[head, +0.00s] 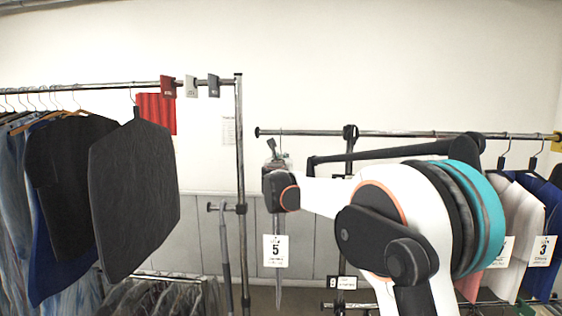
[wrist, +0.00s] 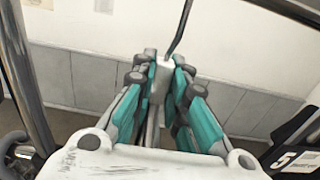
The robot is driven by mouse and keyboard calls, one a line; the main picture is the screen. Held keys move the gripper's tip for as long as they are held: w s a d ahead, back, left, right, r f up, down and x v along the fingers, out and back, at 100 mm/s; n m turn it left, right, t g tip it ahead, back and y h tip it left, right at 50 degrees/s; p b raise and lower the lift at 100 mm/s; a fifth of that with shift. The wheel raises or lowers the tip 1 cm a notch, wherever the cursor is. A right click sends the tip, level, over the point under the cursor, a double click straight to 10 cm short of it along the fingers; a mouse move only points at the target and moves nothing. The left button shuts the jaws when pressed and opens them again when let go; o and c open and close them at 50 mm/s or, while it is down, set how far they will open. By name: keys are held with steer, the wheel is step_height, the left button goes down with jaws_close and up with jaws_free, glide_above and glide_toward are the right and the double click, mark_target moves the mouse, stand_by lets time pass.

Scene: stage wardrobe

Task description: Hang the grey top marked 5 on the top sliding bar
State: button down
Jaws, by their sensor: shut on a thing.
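My gripper (head: 276,172) is shut on the hanger neck block (wrist: 164,76) of the grey top (head: 279,286), its teal-lined fingers on both sides. The top hangs below the gripper, seen nearly edge-on as a narrow strip, with a white tag reading 5 (head: 276,251). The hanger's hook (wrist: 183,25) rises out of the wrist view's top edge. In the head view the hook overlaps the left part of the upper bar (head: 310,133); I cannot tell whether it rests on it. A chrome bar (wrist: 285,10) crosses the wrist view's upper right.
White and blue tops (head: 542,200) hang at the right end of the upper bar. A clamp (head: 350,133) sits on that bar. My arm hides its middle underside.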

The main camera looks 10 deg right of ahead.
steer(key=c, duration=1.5)
jaws_free()
